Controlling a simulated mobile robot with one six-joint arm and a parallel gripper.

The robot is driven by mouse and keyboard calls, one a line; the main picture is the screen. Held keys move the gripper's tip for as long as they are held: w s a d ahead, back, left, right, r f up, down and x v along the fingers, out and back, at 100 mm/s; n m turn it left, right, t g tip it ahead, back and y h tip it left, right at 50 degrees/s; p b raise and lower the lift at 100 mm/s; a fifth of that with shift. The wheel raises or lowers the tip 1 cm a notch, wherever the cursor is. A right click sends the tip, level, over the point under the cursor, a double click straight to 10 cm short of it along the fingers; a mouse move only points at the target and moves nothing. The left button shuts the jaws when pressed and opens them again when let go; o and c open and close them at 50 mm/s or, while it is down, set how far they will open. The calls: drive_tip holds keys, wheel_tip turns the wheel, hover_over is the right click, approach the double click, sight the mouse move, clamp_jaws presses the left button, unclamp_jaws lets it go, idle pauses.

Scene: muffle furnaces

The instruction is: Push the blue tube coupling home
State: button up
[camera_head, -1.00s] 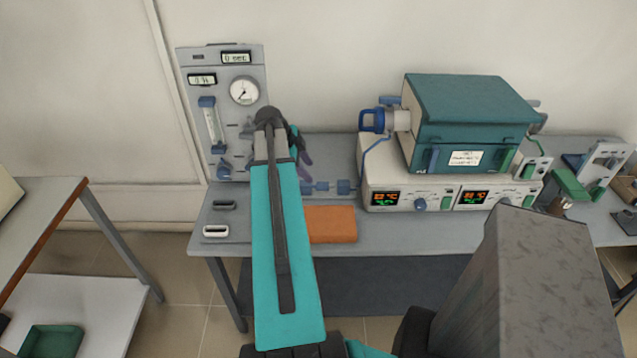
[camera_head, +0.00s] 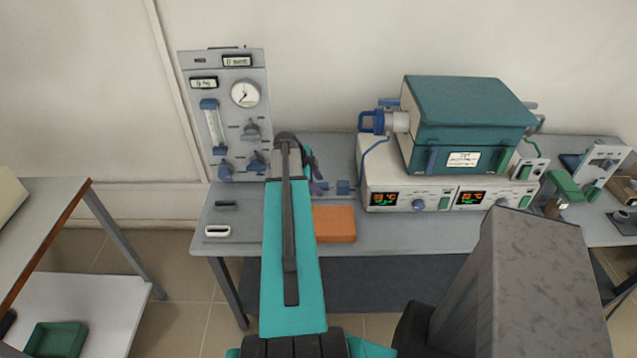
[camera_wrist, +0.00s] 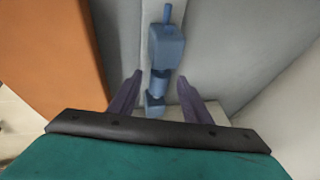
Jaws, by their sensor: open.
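The blue tube coupling (camera_wrist: 166,46) lies on the bench as a row of blue parts. In the wrist view there is a large block, with a smaller blue piece (camera_wrist: 159,82) and a blue end piece (camera_wrist: 154,103) nearer my gripper. The large block also shows in the head view (camera_head: 343,187). My gripper (camera_wrist: 160,77) is open, its two purple fingers on either side of the smaller pieces, with no clear contact. My arm hides the left end of the row in the head view. I cannot tell whether the coupling parts are fully joined.
An orange block (camera_head: 334,223) lies just in front of the coupling. The gas panel (camera_head: 222,100) with gauge and knobs stands behind left. The teal furnace (camera_head: 470,120) sits on its white controller (camera_head: 408,185) to the right. A blue tube rises to the furnace.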

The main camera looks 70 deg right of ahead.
drive_tip(key=shift+d+f, duration=0.15)
drive_tip(key=shift+f, duration=0.2)
clamp_jaws()
idle(0.3)
